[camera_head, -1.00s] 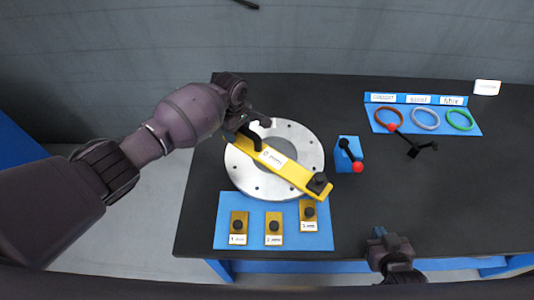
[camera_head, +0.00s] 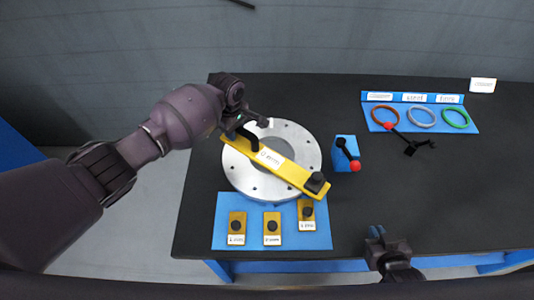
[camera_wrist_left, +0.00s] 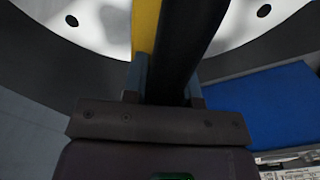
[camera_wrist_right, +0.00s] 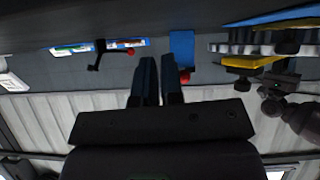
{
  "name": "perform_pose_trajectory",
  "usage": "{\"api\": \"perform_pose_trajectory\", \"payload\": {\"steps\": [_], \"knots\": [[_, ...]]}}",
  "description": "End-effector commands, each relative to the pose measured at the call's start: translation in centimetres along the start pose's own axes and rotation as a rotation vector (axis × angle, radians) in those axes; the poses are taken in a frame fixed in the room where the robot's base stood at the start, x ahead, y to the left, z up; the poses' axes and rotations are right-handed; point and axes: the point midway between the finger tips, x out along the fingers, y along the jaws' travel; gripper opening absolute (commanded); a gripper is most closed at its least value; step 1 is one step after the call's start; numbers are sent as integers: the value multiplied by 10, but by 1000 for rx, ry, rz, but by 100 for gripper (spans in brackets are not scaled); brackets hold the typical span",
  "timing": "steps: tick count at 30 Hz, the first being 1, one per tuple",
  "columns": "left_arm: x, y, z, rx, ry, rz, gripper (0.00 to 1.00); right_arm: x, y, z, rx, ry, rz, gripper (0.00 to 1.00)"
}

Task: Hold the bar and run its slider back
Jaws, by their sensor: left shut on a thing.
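The yellow bar (camera_head: 285,168) with a white label lies slantwise across the round silver flange (camera_head: 240,180). Its black slider (camera_head: 316,183) with a knob sits near the bar's lower right end. My left gripper (camera_head: 248,146) is shut on the bar near its upper left end. My right gripper (camera_head: 376,234) is over the table's front edge, empty, right of and below the slider.
A blue mat (camera_head: 225,213) holds several small yellow labelled blocks in front of the flange. A blue block (camera_head: 345,146) with a red-tipped lever stands right of it. A blue rack (camera_head: 404,125) with three rings is at back right.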

Motion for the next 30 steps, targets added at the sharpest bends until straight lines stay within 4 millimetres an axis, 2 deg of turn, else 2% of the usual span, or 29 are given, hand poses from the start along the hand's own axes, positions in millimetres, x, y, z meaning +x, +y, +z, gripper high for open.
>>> {"api": "perform_pose_trajectory", "payload": {"steps": [1,6,9,11,14,21,30], "knots": [[0,0,0,0,0,0,0,0,0,0,0,0,0,15],[0,0,0,0,0,0,0,4,1,-6,-5,12,-1,41],[0,0,0,0,0,0,0,13,0,-23,-11,44,-7,57],[0,0,0,0,0,0,0,21,0,-39,-23,75,-12,57],[0,0,0,1,0,0,0,37,-4,-75,-52,140,-33,57],[0,0,0,0,0,0,0,67,-33,-170,-138,312,-122,57],[0,0,0,0,0,0,0,81,-84,-271,-240,434,-268,57]]}}
